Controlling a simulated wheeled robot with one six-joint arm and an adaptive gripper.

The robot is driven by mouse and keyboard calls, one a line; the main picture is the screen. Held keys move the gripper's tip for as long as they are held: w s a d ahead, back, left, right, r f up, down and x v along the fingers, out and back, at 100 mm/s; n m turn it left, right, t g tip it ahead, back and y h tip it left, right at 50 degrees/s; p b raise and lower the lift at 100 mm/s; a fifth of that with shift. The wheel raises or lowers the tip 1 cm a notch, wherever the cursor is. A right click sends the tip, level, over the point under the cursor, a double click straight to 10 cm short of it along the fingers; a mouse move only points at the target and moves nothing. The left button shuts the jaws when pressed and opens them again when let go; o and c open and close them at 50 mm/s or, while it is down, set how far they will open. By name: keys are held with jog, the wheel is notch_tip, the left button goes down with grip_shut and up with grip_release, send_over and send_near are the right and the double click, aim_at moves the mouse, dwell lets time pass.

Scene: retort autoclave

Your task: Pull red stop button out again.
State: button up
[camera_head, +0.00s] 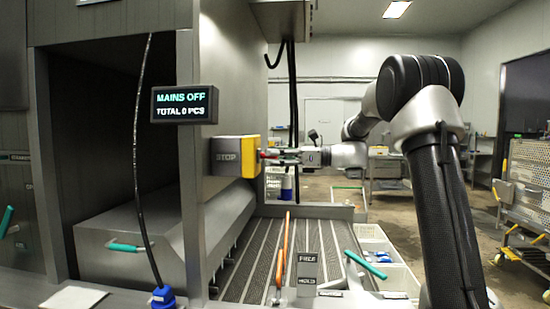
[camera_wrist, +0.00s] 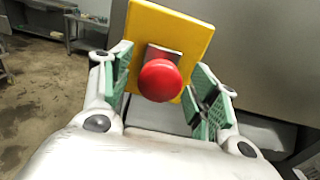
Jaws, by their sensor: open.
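The red stop button (camera_wrist: 160,80) is a round mushroom head on a yellow plate (camera_wrist: 172,30) in the wrist view. In the head view the grey and yellow box marked STOP (camera_head: 228,156) sticks out from the steel wall, and only a little red shows at its right face. My gripper (camera_wrist: 160,92) is open, with one green-padded finger on each side of the button. A gap shows between each pad and the red head. In the head view my gripper (camera_head: 272,156) reaches the box from the right.
A screen (camera_head: 184,104) reads MAINS OFF, TOTAL 0 PCS. Below my arm are a slatted conveyor (camera_head: 250,265), an orange lever (camera_head: 283,255) and a FREE/HOLD sign (camera_head: 307,270). A white crate (camera_head: 400,278) stands right of it. The space right of the box is open.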

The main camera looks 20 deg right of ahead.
jog(key=v, duration=1.2)
jog(key=s+d+f+n+g+h, duration=0.1)
jog(key=s+f+n+h, duration=0.25)
jog(key=f, duration=0.45)
jog(key=s+d+f+n+g+h, duration=0.25)
jog(key=s+f, duration=0.25)
jog(key=f, duration=0.3)
jog(key=s+a+n+t+h, duration=0.1)
jog(key=s+n+h, duration=0.9)
jog(key=s, duration=1.6)
jog(key=shift+s+f+n+h, duration=0.2)
jog(key=shift+s+n+h, duration=0.1)
jog(key=shift+n, duration=2.9)
